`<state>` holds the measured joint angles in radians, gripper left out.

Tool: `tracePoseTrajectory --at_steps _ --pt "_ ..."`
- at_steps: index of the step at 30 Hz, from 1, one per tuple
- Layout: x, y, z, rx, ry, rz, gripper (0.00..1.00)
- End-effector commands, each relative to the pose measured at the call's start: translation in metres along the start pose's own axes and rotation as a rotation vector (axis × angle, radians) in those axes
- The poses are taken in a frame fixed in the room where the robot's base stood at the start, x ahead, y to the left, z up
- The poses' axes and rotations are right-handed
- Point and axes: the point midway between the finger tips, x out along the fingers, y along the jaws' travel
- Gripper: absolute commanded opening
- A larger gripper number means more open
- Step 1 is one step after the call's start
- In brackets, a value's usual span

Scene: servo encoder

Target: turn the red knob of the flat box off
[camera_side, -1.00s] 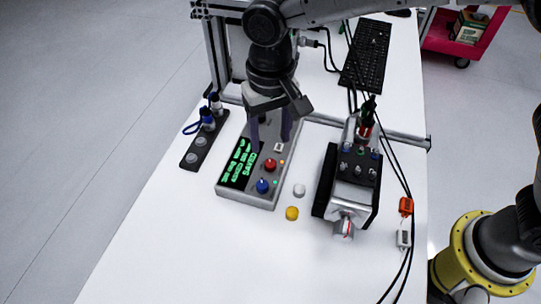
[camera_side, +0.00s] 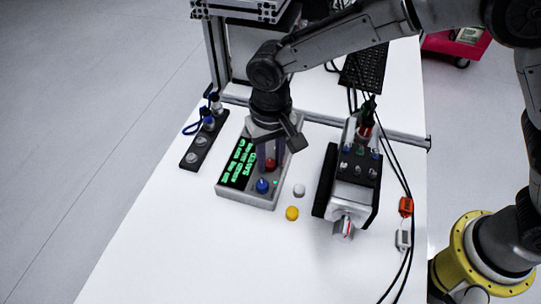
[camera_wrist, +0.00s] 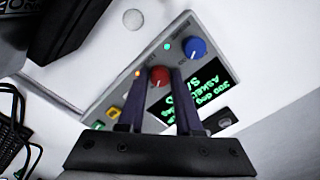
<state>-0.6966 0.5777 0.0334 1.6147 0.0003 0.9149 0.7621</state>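The flat box (camera_side: 228,190) is a grey panel on the white table, with a black screen (camera_side: 238,164) of green text. Its red knob (camera_side: 270,163) sits between the screen and the small lights, above the blue knob (camera_side: 262,186) in the side view. My gripper (camera_side: 271,163) points down over the box, one finger on each side of the red knob. In the wrist view the red knob (camera_wrist: 160,76) shows between the two fingertips (camera_wrist: 160,72). I cannot tell whether the fingers touch it. The blue knob (camera_wrist: 195,47) is clear of the fingers.
A black and silver device (camera_side: 352,180) stands farther right, with cables. The front table is free.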

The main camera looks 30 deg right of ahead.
Motion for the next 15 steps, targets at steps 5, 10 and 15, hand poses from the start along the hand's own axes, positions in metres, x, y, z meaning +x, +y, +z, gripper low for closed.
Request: tracePoseTrajectory --at_steps 5,10,15 --pt "-0.0002 -0.0001 -0.0001 0.0 0.0 0.0 0.0" --pt "-0.0004 -0.0001 -0.0001 0.0 0.0 0.0 0.0" --pt "-0.0006 -0.0002 -0.0002 -0.013 0.0 -0.001 0.0"
